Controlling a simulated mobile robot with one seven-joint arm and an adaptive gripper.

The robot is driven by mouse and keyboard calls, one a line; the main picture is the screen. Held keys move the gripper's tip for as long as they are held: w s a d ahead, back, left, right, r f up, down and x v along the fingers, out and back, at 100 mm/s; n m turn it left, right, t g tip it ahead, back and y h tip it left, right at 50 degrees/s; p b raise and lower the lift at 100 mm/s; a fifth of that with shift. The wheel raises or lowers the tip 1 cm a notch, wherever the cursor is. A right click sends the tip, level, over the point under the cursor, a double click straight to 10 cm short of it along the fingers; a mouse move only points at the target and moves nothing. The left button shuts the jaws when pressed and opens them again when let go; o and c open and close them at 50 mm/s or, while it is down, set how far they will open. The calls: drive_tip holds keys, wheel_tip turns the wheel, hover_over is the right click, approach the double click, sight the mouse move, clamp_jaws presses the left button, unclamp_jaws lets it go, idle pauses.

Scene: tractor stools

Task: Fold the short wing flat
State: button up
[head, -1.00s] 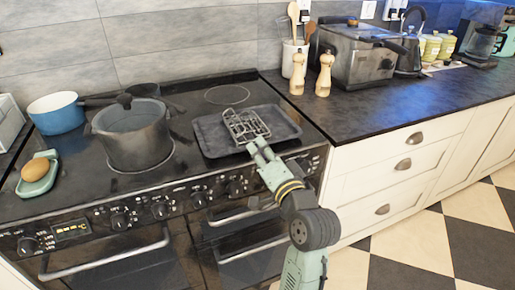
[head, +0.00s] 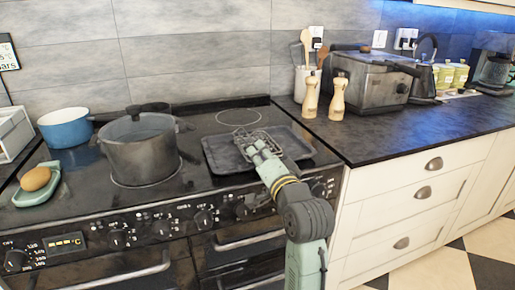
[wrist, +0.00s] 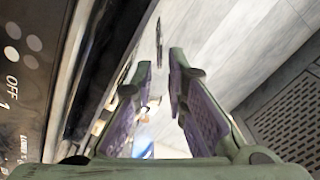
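A small dark wire rack (head: 246,137) lies on a black tray (head: 307,150) on the right of the stove top. It is partly hidden behind my gripper, and I cannot make out its separate wings. My gripper (head: 258,147) reaches in from the front right and overlaps the rack's near side; I cannot tell whether they touch. In the wrist view my gripper (wrist: 161,62) has its two purple-padded fingers apart, with nothing clearly held between them. A thin dark upright piece (wrist: 158,42) shows beyond the fingertips; I cannot tell what it is.
A large grey pot (head: 140,158) and a blue pan (head: 66,130) stand left of the tray. Two wooden mills (head: 324,98) and a metal fryer (head: 368,85) stand on the dark counter at right. The counter's front is clear.

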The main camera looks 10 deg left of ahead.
sight(244, 140)
drive_tip(key=shift+x, duration=1.1)
drive_tip(key=shift+c, duration=0.5)
clamp_jaws()
drive_tip(key=shift+p, duration=0.35)
